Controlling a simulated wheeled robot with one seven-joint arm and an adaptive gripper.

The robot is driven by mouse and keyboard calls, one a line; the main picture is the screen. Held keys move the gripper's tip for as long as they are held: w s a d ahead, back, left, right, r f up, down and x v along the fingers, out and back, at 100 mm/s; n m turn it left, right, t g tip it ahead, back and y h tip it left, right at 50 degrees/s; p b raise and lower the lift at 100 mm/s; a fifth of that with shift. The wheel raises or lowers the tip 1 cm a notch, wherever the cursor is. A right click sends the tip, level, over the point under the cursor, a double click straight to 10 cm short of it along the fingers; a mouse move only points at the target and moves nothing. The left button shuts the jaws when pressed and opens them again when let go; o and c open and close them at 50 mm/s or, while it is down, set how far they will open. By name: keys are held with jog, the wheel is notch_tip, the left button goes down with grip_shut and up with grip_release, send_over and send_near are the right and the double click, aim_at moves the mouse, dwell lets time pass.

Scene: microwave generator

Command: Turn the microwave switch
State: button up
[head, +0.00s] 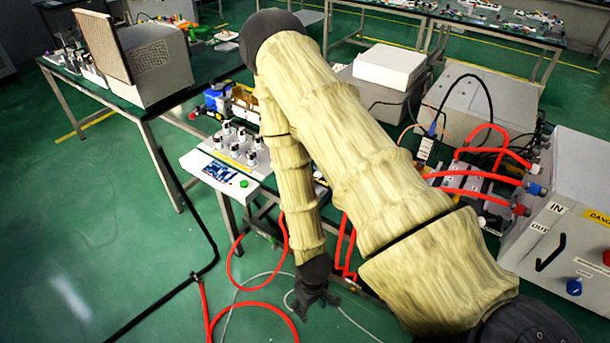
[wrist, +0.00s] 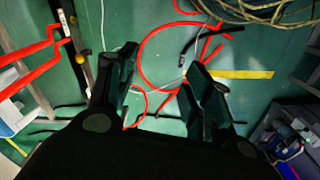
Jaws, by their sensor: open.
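The grey generator box (head: 572,225) stands at the right edge in the head view, with "IN", "OUT" and yellow "DANGER" labels. Its front carries a blue knob (head: 574,287), a red knob or button (head: 607,257) cut by the picture edge, and a black handle (head: 551,252). I cannot tell which control is the microwave switch. My gripper (head: 316,303) hangs low over the green floor, well left of the box and touching nothing visible. In the wrist view my gripper (wrist: 162,64) is open and empty, with floor and red hoses between its fingers.
Red hoses (head: 263,309) loop over the floor beneath my gripper, and others join the box. A bench with small bottles (head: 237,148) and a blue circuit board (head: 219,172) stands behind my arm. Open floor (head: 110,240) lies at left, crossed by a black pole or cable.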

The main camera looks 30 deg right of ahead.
jog(key=w+d+r+n, duration=0.2)
jog(key=w+d+r, duration=0.25)
jog(key=w, duration=0.45)
jog(key=w+d+r+n, duration=0.1)
jog(key=w+d+r, duration=0.3)
jog(key=w, duration=0.5)
jog(key=w+d+r+n+p, duration=0.15)
jog(key=w+d+r, duration=0.35)
jog(key=r, duration=0.5)
jog(key=w+d+r+n, duration=0.2)
jog(key=w+d+r, duration=0.35)
jog(key=r, duration=0.35)
jog(key=shift+w+a+f+p, duration=0.1)
jog(key=shift+f+p, duration=0.8)
jog(key=shift+f, duration=1.7)
jog(key=shift+a+f+p, duration=0.1)
jog(key=shift+f+p, duration=0.75)
jog(key=shift+f, duration=1.75)
jog(key=c, duration=1)
